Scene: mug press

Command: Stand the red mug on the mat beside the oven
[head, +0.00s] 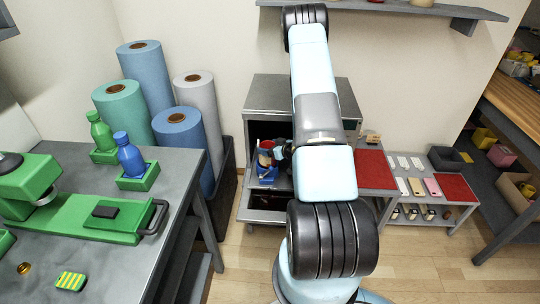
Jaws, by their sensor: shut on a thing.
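The mug's handle and lower part are hard to make out. A red mat (373,172) lies on the low grey bench just right of the oven.
A blue item (264,173) sits at the oven front below the red shape. A workbench with a green press (70,215) stands at left, beside large rolls (145,75). A shelf (420,9) hangs above.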

